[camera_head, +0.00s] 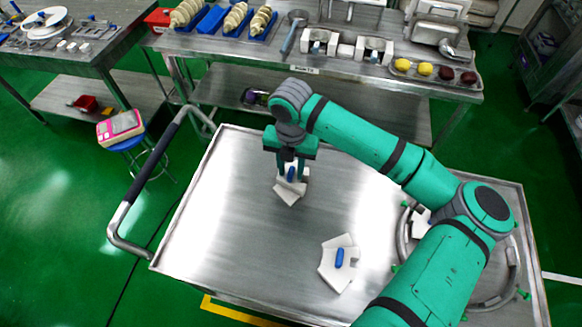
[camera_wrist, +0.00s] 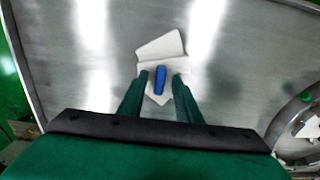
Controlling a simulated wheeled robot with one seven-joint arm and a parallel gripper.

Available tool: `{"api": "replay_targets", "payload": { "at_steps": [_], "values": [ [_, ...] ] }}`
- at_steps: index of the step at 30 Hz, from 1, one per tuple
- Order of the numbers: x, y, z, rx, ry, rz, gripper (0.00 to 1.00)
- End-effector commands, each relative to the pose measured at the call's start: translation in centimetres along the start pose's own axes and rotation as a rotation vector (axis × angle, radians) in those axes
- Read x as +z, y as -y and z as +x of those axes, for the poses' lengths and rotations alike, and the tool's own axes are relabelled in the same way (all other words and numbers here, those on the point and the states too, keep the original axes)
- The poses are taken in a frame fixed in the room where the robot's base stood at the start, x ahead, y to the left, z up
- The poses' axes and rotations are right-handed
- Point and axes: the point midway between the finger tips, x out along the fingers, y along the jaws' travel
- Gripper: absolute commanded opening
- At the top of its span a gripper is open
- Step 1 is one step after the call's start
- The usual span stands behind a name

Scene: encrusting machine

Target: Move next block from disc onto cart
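A white block (camera_head: 289,192) with a blue handle lies on the metal cart top (camera_head: 225,215), below my gripper (camera_head: 291,168). In the wrist view, the blue handle (camera_wrist: 160,80) stands between my two fingertips (camera_wrist: 161,80), with a gap on each side, so my gripper is open around it. A second white block (camera_head: 338,268) with a blue handle lies on the cart nearer the front. The round disc (camera_head: 402,236) is at the right, partly hidden by my arm. A white block (camera_head: 419,219) shows on it, and also at the wrist view's right edge (camera_wrist: 307,122).
The cart has a raised rim and a handle (camera_head: 150,175) on its left. A steel table (camera_head: 300,67) with trays and food stands behind it. A stool with a pink scale (camera_head: 120,127) is left of the cart. The cart's left part is bare.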

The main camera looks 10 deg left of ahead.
Motion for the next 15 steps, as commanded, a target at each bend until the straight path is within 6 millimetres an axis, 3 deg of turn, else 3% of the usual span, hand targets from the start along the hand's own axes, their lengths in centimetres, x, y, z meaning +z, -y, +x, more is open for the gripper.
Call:
{"api": "replay_targets", "payload": {
  "at_steps": [9, 15],
  "values": [
    [0.0, 0.0, -0.4, -0.001, 0.002, 0.000, 0.31],
    [0.1, 0.0, -3.1, 0.000, 0.004, 0.000, 0.31]
  ]
}}
